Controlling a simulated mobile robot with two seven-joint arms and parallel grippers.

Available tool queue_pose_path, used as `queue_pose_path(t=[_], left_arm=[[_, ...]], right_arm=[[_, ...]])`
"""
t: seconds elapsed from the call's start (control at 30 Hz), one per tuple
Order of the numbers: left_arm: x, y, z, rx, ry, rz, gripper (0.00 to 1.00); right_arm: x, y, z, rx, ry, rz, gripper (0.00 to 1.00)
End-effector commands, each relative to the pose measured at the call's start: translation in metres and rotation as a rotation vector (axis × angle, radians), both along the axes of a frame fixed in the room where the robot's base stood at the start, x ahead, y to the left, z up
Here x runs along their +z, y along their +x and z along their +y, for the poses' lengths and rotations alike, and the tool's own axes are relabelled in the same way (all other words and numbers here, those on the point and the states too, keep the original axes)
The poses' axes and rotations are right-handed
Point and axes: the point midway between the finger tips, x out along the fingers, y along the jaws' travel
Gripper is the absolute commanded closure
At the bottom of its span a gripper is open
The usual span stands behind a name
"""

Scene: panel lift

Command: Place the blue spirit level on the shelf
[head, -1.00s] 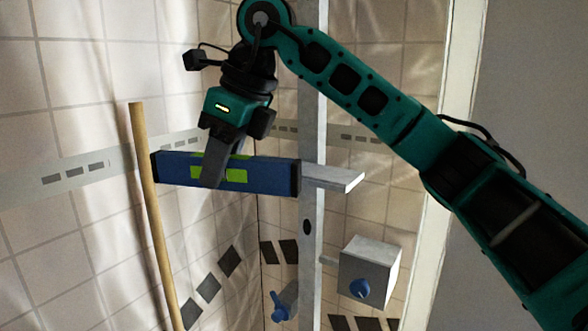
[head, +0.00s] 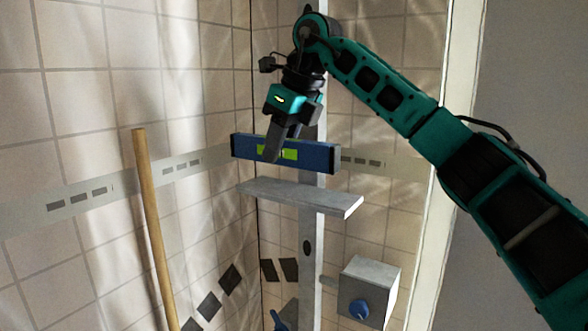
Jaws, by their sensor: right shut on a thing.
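The blue spirit level (head: 318,157) with its green window shows in the head view, held lengthwise and roughly level. My right gripper (head: 275,150) points down and is shut on its middle. The grey shelf (head: 300,193) sticks out from a metal post, just below the level in the picture. A strip of the shelf and post shows between the two, so the level looks apart from the shelf and above it. Part of the shelf's back is hard to make out. My left gripper is not in view.
A wooden pole (head: 153,225) leans at the left, clear of the level. Below the shelf, a grey box with a blue knob (head: 369,290) sits right of the metal post (head: 309,250). Tiled walls meet behind the post. The shelf top looks empty.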

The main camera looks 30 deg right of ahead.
Motion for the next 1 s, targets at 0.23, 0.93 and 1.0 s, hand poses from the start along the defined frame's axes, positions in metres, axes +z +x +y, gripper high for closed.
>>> queue_pose_path(t=[0.23,0.93,1.0], left_arm=[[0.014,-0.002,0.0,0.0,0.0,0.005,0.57],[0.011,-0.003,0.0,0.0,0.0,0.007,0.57],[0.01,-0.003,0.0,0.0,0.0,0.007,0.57]], right_arm=[[0.002,0.024,-0.041,-0.004,0.001,0.002,1.0],[-0.07,0.025,-0.042,0.001,0.001,-0.002,1.0],[-0.07,0.025,-0.041,0.001,0.001,-0.002,1.0]])
